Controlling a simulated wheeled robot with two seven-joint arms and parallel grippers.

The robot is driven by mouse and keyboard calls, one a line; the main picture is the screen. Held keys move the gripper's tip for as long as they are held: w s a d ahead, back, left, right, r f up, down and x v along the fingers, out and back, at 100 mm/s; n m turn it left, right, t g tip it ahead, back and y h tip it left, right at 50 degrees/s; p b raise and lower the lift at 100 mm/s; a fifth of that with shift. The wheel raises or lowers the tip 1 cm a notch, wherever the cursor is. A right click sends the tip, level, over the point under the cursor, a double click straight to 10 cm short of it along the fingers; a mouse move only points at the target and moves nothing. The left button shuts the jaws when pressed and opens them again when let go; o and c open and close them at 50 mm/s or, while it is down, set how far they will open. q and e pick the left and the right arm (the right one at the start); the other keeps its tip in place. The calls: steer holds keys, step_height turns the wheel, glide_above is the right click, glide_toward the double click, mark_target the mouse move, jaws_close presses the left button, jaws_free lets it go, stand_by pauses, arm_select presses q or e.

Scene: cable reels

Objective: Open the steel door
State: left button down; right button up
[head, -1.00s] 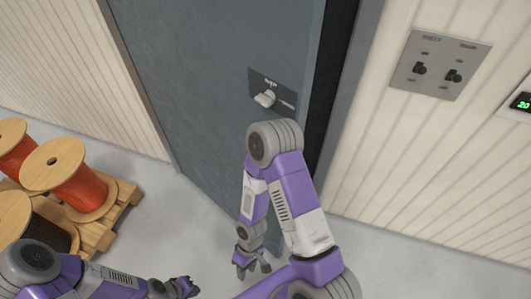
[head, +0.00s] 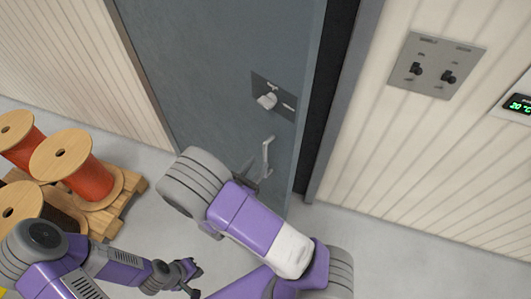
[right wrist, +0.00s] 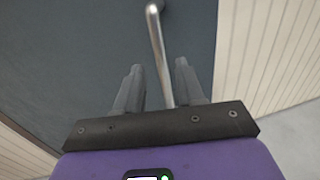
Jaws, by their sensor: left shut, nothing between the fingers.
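The grey-blue steel door (head: 215,70) stands upright in the middle of the head view. A dark strip (head: 328,105) runs between its right edge and the frame. Its slim silver pull handle (head: 267,157) sits low on the door, below a dark latch plate with a pale knob (head: 267,101). In the right wrist view the handle bar (right wrist: 158,50) runs between the two spread fingers of my right gripper (right wrist: 158,80), with gaps on both sides. In the head view my right arm hides most of that gripper. My left gripper (head: 190,275) is shut and empty, away from the door.
A wooden pallet (head: 118,207) with several cable reels (head: 88,180) stands at the left. A switch plate (head: 436,66) and a green-lit display (head: 520,104) are on the ribbed wall at right. Grey floor is clear below the wall.

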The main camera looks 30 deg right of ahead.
mark_target(264, 156)
steer(key=shift+x, duration=2.75)
steer(key=shift+s, duration=0.1)
jaws_close()
steer(key=shift+f, duration=0.1)
